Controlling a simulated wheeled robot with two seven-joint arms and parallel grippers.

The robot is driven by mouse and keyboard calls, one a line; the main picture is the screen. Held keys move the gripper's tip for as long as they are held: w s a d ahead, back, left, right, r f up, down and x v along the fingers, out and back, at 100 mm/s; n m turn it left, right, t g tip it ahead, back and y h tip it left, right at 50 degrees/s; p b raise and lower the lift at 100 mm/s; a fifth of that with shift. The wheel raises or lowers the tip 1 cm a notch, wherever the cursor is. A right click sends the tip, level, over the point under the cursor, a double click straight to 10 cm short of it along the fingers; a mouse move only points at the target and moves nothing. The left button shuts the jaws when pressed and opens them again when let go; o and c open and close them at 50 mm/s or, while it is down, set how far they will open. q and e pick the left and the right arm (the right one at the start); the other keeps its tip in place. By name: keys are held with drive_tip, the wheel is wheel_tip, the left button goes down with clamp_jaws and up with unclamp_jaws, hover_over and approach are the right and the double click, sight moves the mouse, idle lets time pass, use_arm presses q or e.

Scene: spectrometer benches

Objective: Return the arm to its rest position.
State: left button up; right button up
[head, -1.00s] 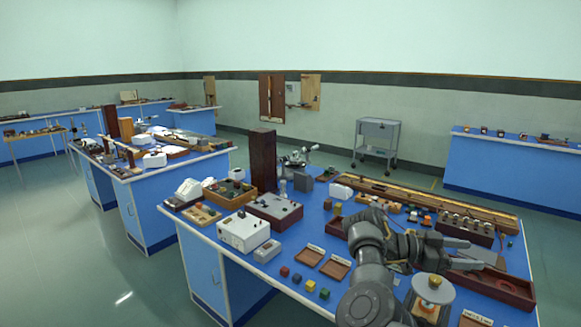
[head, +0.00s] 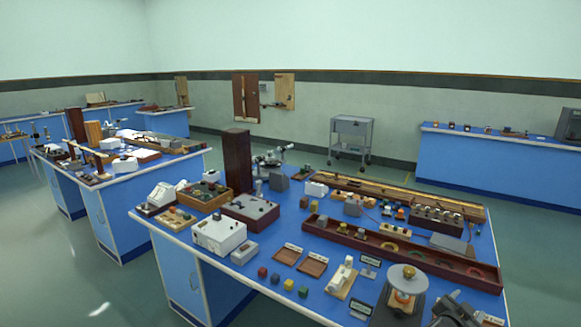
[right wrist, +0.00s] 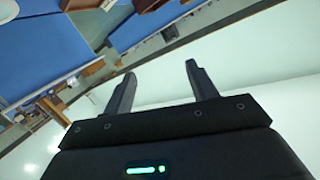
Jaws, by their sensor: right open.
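My right gripper (head: 456,310) shows only in part at the bottom right of the head view, low by the near right corner of the blue bench (head: 330,312). In the right wrist view the right gripper (right wrist: 160,68) has its two fingers spread apart with nothing between them. Beyond the fingers that view shows a tilted scene of pale floor or wall and blue benches. My left gripper is in neither view.
A grey cart (head: 350,138) stands against the wall.

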drive_tip(key=s+a+f+n+y, duration=0.45)
drive_tip(key=s+a+n, duration=0.2)
drive_tip(key=a, duration=0.25)
drive_tip(key=s+a+f+n+y, duration=0.45)
drive_tip(key=s+a+y, duration=0.2)
drive_tip(key=a, duration=0.35)
drive_tip(key=s+a+f+n+g+y, duration=0.1)
drive_tip(key=s+a+n+g, duration=0.15)
drive_tip(key=s+a, duration=0.45)
drive_tip(key=s+a+f+n+g+y, duration=0.1)
drive_tip(key=s+a+n+g, duration=0.15)
drive_tip(key=s, duration=0.95)
wheel_tip(320, 180, down, 33)
drive_tip(key=s+g+b, duration=0.1)
drive_tip(key=b, duration=0.7)
drive_tip(key=s+d+f+b, duration=0.2)
drive_tip(key=s+f+b, duration=0.1)
drive_tip(key=s+f, duration=0.5)
drive_tip(key=s+d+f+n+g+b, duration=0.1)
drive_tip(key=s+d+f+b, duration=0.2)
drive_tip(key=s+f, duration=0.5)
wheel_tip(320, 180, down, 8)
drive_tip(key=shift+s+r+b, duration=0.2)
drive_tip(key=shift+s+b, duration=0.15)
drive_tip(key=shift+s, duration=0.05)
